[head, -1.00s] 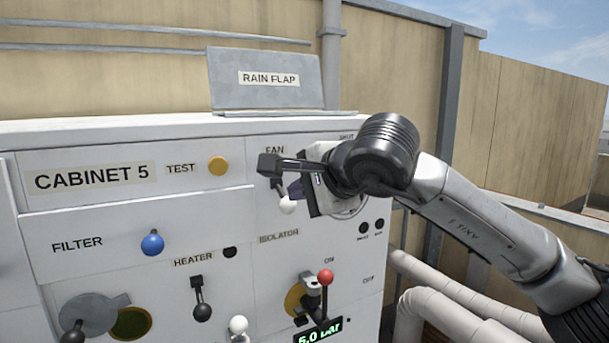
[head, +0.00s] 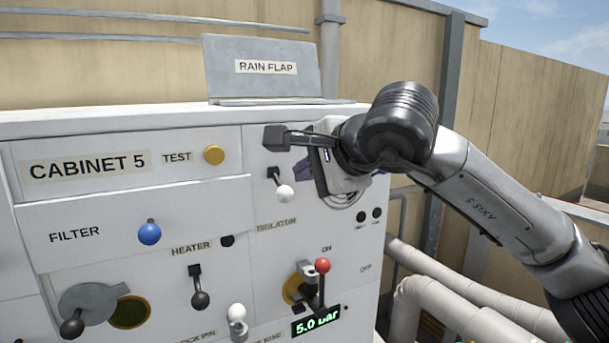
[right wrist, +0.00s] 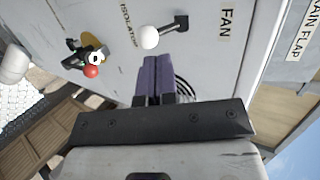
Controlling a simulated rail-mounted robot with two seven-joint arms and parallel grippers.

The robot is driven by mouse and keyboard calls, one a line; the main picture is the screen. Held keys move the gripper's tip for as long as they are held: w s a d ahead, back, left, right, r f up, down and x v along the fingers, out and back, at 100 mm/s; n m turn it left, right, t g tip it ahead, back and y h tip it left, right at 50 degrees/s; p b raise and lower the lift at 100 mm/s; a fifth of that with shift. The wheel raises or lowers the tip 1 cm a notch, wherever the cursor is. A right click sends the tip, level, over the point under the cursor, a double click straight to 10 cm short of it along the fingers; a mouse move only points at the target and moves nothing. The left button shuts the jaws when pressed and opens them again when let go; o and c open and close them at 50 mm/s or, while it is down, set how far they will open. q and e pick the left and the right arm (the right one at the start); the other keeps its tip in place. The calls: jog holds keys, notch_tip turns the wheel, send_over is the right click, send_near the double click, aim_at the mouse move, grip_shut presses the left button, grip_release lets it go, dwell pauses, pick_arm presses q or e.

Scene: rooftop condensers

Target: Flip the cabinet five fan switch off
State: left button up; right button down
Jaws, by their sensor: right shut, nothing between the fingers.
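The cabinet five fan switch (head: 285,193) is a short dark lever with a white ball end, on the upper right panel under the rain flap. In the head view its ball hangs below its pivot, so the lever points down. In the right wrist view the white ball (right wrist: 149,38) lies just beyond my fingertips, and the FAN label (right wrist: 227,23) is to its right. In the head view that label is hidden behind my gripper. My right gripper (head: 301,173) is shut and empty, close to the switch at its right; I cannot tell whether they touch. My left gripper is out of view.
Below are the isolator lever with a red ball (head: 322,266), a 5.0 bar display (head: 316,322) and the heater lever (head: 200,298). The blue filter knob (head: 149,233) and yellow test button (head: 214,155) are at left. Pipes (head: 450,295) run at lower right.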

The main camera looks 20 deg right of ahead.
jog(key=s+d+r+b, duration=0.2)
jog(key=s+d, duration=0.1)
jog(key=s, duration=0.8)
jog(key=shift+d, duration=0.35)
jog(key=shift+w+r, duration=0.1)
